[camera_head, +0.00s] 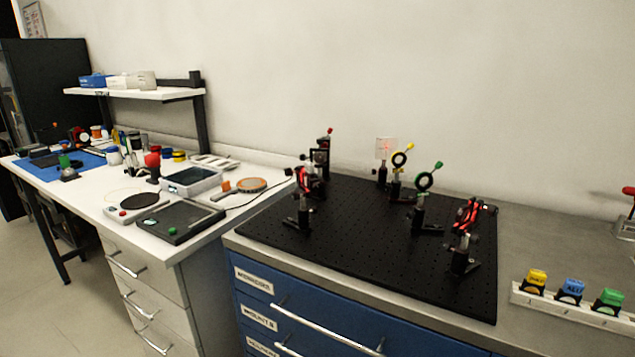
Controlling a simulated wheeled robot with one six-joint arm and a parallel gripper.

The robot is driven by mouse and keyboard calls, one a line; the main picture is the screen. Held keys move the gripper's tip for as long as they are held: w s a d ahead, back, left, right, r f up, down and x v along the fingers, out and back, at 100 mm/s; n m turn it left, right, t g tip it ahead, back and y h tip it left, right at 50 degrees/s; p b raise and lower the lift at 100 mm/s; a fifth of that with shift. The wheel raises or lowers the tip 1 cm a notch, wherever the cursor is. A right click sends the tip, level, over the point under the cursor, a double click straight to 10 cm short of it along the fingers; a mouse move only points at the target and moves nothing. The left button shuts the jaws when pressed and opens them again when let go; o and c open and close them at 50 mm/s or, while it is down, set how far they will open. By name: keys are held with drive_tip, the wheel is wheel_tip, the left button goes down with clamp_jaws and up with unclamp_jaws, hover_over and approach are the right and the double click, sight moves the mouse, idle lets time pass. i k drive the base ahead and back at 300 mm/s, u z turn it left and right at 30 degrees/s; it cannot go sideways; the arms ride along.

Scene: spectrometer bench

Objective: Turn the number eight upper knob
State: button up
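Several optical mounts stand on a black perforated board (365,245). At its back left is a tall mount (321,158) with a small red knob (330,130) on top. A mount with red parts (312,180) stands nearer on the left. A ring mount with a yellow tip (400,160) and a ring mount with a green tip (425,181) stand right of the middle. Another mount with red parts (470,213) stands at the front right. No number can be read on any mount, so I cannot tell which is number eight. My gripper is not in view.
A pale card with a red mark (385,148) stands at the back. Yellow, blue and green blocks (572,288) sit on a white rack at right. The left bench holds a black flat device (175,220), a tray (190,181) and other items. Blue drawers (300,320) are below the board.

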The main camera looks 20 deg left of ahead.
sight(288, 172)
drive_tip(key=u, duration=1.55)
drive_tip(key=i, duration=0.6)
drive_tip(key=u, duration=0.3)
